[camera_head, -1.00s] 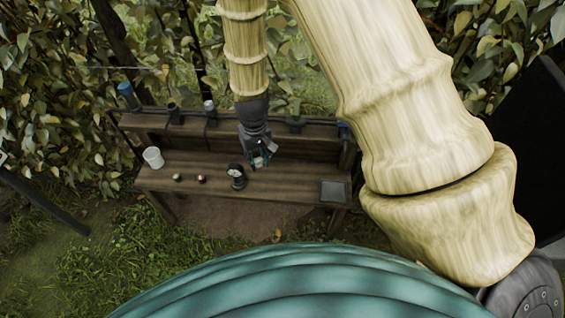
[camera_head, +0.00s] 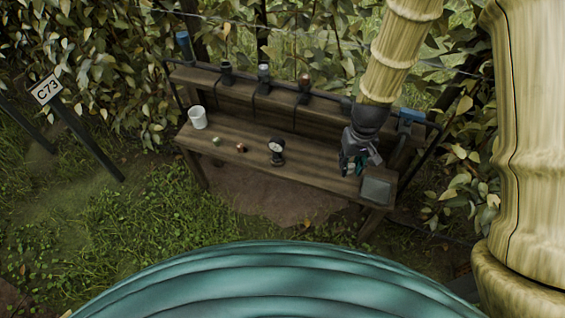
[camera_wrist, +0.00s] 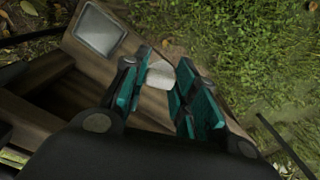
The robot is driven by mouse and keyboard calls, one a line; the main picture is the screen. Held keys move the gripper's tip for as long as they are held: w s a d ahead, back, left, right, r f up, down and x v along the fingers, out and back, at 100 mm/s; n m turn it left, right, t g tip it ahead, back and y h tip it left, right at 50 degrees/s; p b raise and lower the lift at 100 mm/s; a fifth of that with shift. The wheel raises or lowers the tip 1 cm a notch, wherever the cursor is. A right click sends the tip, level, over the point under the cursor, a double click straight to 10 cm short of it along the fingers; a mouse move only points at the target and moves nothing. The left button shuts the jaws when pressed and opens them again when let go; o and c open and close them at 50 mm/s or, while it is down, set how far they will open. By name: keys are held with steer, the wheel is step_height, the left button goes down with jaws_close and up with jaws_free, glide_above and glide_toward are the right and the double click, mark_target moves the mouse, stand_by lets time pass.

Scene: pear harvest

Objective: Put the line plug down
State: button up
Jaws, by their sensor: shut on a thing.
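My gripper (camera_head: 356,168) is over the right part of the wooden bench, just left of the grey square pad (camera_head: 376,190). In the wrist view its teal-padded fingers (camera_wrist: 168,90) are closed around a small pale thing (camera_wrist: 160,76), which I take for the line plug. Much of it is hidden by the fingers. In the head view the plug is hidden by the gripper. I cannot tell whether it touches the bench. The pad also shows in the wrist view (camera_wrist: 100,30), at the upper left, apart from the fingers.
A round gauge (camera_head: 276,150), two small round things (camera_head: 217,139) (camera_head: 241,147) and a white cup (camera_head: 197,117) stand left on the bench (camera_head: 320,160). The raised back shelf (camera_head: 285,110) carries several dark holders. Bare planks lie between gauge and gripper.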

steer(key=s+a+f+n+b, duration=0.1)
steer(key=s+f+n+b, duration=0.1)
steer(key=f+b, duration=0.5)
steer(key=s+a+f+n+b, duration=0.2)
steer(key=s+f+b, duration=0.1)
steer(key=f+b, duration=0.5)
steer(key=shift+a+b, duration=0.3)
steer(key=shift+b, duration=0.95)
steer(key=shift+f, duration=0.1)
steer(key=w+d+b, duration=0.1)
steer(key=w+d, duration=0.1)
steer(key=w, duration=0.2)
steer(key=w+d+f+b, duration=0.1)
steer(key=w+d, duration=0.1)
steer(key=w, duration=0.3)
steer(key=w+d+b, duration=0.1)
steer(key=w+d, duration=0.2)
steer(key=w, duration=0.2)
steer(key=shift+w+d+f, duration=0.1)
steer(key=shift+f, duration=0.15)
steer(key=shift+f+b, duration=1)
steer(key=shift+f, duration=0.7)
steer(key=shift+f, duration=0.15)
steer(key=o, duration=0.7)
